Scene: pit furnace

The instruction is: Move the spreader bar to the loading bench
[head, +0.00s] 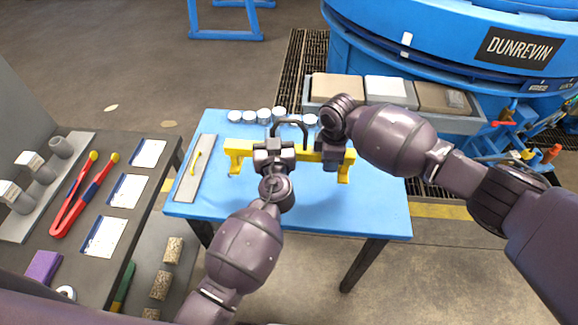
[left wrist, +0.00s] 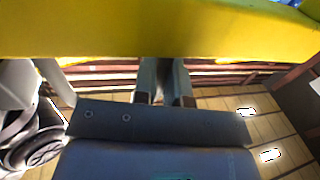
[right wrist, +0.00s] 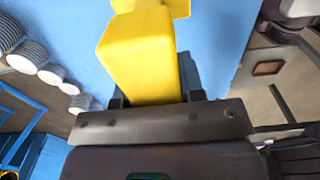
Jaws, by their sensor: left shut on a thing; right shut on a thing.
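The yellow spreader bar (head: 238,153) lies crosswise over the blue-topped table (head: 220,200), with downturned ends and a dark loop (head: 291,124) rising near its middle. I cannot tell whether its ends touch the tabletop. My left gripper (head: 274,152) is shut on the bar left of its middle. The bar (left wrist: 160,32) crosses the top of the left wrist view, close to the left fingers (left wrist: 166,85). My right gripper (head: 333,152) is shut on the bar near its right end. In the right wrist view, the yellow bar (right wrist: 140,60) runs down between the right fingers (right wrist: 157,100).
A pale strip with a yellow piece (head: 196,165) lies on the table's left. Several white cylinders (head: 264,116) line its back edge. A tray of blocks (head: 390,92) and the blue furnace (head: 450,45) stand behind. A dark bench (head: 85,200) with red tongs (head: 75,205) is at left.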

